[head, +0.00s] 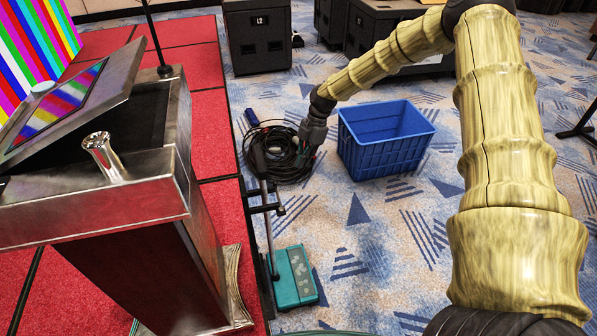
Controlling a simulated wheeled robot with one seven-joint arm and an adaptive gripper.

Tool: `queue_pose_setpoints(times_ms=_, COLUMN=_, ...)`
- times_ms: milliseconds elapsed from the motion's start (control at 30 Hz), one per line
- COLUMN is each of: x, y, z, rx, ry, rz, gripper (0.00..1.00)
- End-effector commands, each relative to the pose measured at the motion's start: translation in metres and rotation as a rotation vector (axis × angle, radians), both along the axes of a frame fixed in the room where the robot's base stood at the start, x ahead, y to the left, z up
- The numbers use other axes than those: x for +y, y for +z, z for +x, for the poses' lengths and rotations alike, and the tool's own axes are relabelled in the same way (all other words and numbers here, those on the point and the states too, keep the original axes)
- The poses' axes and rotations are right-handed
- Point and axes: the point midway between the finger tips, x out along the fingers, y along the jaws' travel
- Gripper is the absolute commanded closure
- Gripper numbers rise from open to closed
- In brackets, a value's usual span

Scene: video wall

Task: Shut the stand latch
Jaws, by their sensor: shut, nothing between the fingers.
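A dark, metal-edged lectern stand (120,200) stands at the left on the red flooring. Its top panel (85,95) is tilted up, with a dark gap under its edge. A shiny flared metal piece (104,158) stands on the front ledge. I cannot make out which part is the latch. My gripper (309,152) hangs from the arm near the picture's middle, pointing down, well right of the stand and apart from it. It is shut and empty. Its tips are small and dark against the cable coil behind.
A blue crate (375,155) stands right of my gripper. A black cable coil (272,165) lies left of it. A teal floor sweeper (293,277) with an upright handle stands beside the red platform's edge. Black cases (258,40) stand at the back. Patterned carpet is clear below the crate.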

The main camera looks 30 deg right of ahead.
Motion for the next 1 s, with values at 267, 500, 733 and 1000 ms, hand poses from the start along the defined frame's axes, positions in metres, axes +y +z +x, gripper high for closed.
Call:
queue_pose_setpoints(times_ms=267, x=-0.012, y=0.044, z=0.011, rx=-0.001, ry=0.003, rz=-0.001, gripper=1.0)
queue_pose_setpoints(times_ms=500, x=-0.018, y=0.061, z=0.014, rx=0.001, ry=0.003, rz=0.0, gripper=1.0)
queue_pose_setpoints(times_ms=733, x=-0.019, y=0.064, z=0.014, rx=0.001, ry=0.003, rz=0.0, gripper=1.0)
queue_pose_setpoints(times_ms=1000, x=-0.019, y=0.064, z=0.014, rx=0.0, ry=0.002, rz=0.0, gripper=1.0)
